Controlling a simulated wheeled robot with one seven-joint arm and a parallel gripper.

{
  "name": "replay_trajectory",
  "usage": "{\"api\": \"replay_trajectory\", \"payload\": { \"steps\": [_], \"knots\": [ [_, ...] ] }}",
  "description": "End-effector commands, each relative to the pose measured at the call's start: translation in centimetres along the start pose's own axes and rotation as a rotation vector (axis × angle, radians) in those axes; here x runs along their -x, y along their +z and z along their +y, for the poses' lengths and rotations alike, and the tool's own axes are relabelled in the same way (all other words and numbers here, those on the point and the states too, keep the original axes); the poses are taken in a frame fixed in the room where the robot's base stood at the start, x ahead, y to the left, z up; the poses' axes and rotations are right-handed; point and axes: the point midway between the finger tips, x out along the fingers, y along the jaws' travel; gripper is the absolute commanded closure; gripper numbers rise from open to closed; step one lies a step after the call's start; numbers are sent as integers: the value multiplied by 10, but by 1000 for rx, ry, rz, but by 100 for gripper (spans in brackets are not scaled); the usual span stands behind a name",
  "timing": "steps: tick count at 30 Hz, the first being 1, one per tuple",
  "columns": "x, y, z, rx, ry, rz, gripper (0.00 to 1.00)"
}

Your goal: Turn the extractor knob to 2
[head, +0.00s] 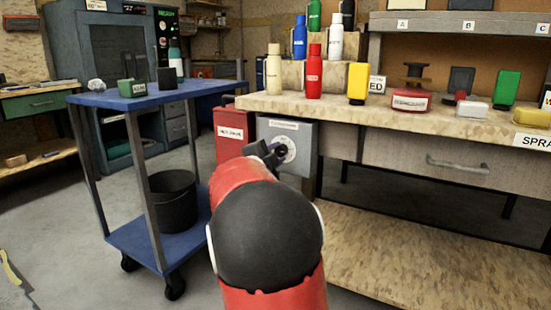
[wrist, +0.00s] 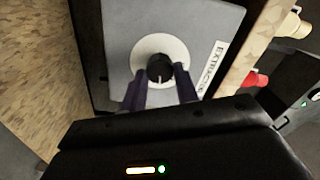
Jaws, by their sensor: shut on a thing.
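The extractor box is a grey panel (head: 300,131) fixed under the left end of the workbench in the head view. In the wrist view its face (wrist: 205,30) fills the upper middle, with a label partly reading "EXTRAC" (wrist: 212,68). The black extractor knob (wrist: 160,68) sits on a round white dial (wrist: 147,46). A pale mark shows on the knob's lower side. My gripper (wrist: 159,82) has its two dark fingers on either side of the knob, shut on it. In the head view my gripper (head: 272,154) covers part of the dial (head: 288,147). The dial numbers are too small to read.
A red bin (head: 230,132) stands just left of the box. A blue cart (head: 115,98) with a black bucket (head: 172,203) is further left. The workbench (head: 440,118) holds bottles and several small items above right. Open floor (head: 60,225) lies at the left.

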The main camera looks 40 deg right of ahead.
Motion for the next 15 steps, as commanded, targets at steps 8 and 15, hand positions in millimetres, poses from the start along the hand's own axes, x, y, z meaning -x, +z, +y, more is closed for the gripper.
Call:
{"api": "replay_trajectory", "payload": {
  "steps": [8, 15],
  "knots": [
    [0, 1, 1, -7, 2, -2, 93],
    [0, 1, 1, -6, 2, -2, 59]
  ]
}}
